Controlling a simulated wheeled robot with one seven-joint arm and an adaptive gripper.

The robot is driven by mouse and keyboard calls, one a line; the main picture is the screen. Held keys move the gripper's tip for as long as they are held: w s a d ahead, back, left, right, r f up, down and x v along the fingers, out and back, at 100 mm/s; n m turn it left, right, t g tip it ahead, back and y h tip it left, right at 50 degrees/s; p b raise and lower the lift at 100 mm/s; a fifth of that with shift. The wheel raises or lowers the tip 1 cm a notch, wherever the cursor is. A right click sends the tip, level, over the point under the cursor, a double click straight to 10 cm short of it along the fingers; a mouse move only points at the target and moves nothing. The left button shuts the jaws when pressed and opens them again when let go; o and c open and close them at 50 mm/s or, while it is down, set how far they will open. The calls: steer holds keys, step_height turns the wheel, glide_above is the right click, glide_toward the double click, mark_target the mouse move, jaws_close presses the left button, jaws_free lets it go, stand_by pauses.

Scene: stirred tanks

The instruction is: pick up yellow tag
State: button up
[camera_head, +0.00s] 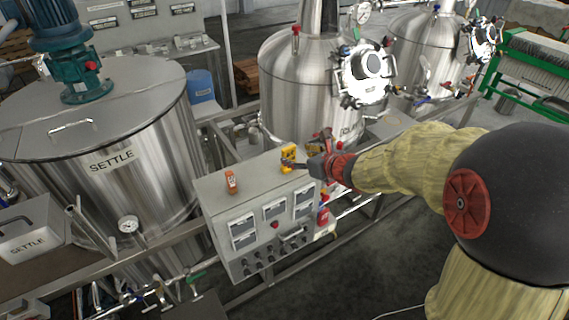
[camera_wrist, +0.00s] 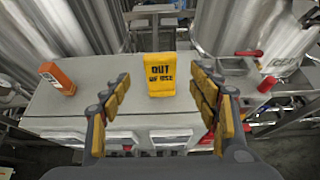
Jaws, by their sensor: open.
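The tag appears beyond or level with the fingertips, and I see no contact. In the head view my gripper (camera_head: 304,163) reaches in from the right, just beside the tag.
An orange tag (camera_head: 231,182) stands on the grey control box (camera_head: 262,177), left of the yellow tag; it also shows in the wrist view (camera_wrist: 58,78). Steel tanks (camera_head: 300,85) rise behind the box, and the SETTLE tank (camera_head: 115,185) stands at left. Red-handled valves (camera_wrist: 268,84) are at right.

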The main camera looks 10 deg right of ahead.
mark_target(290, 154)
steer(key=shift+x, duration=1.05)
steer(key=shift+p+x, duration=0.35)
steer(key=shift+x, duration=2.15)
steer(key=c, duration=1.3)
